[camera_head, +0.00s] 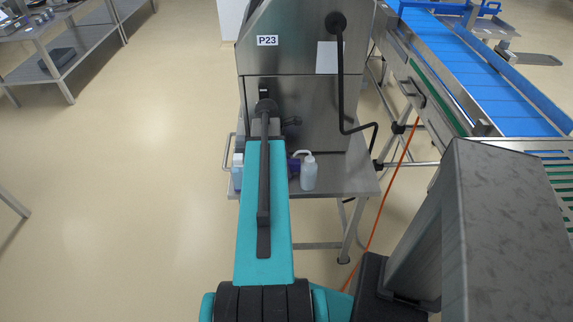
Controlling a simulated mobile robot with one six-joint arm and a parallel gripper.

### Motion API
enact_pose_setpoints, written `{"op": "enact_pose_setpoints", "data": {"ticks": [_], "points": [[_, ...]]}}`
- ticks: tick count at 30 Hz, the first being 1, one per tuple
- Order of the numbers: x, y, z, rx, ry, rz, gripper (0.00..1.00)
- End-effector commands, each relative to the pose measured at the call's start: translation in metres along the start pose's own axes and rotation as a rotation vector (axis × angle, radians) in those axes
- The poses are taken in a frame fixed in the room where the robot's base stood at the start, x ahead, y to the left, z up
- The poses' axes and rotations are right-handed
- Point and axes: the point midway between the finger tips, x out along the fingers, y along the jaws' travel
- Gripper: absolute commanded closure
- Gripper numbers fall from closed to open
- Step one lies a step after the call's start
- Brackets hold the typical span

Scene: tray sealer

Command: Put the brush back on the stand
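I cannot make out a brush or its stand for certain. A dark purple-blue item (293,166) shows in part on the steel table (345,182), between my teal arm and a white wash bottle, and I cannot tell what it is. My arm reaches forward over the table's front edge towards the tray sealer (315,105), marked P23. My gripper cannot be made out; the far end of the arm is dark and small against the machine. My arm hides the middle of the table top.
The white wash bottle (308,173) stands right of my arm, and a light blue bottle (237,173) stands left. A blue conveyor (475,75) runs along the right. An orange cable (385,200) lies on the floor. The floor (120,200) is open at left, with steel shelving (75,45) beyond.

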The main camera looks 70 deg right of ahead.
Motion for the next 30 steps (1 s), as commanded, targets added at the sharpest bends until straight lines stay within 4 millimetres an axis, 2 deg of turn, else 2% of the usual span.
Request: {"op": "enact_pose_setpoints", "data": {"ticks": [14,20,30], "points": [[-0.004,0.0,0.001,0.0,0.0,0.001,0.43],[-0.017,0.0,0.003,0.0,0.0,0.001,0.43],[-0.053,0.001,0.003,0.0,0.0,0.002,0.43]]}}
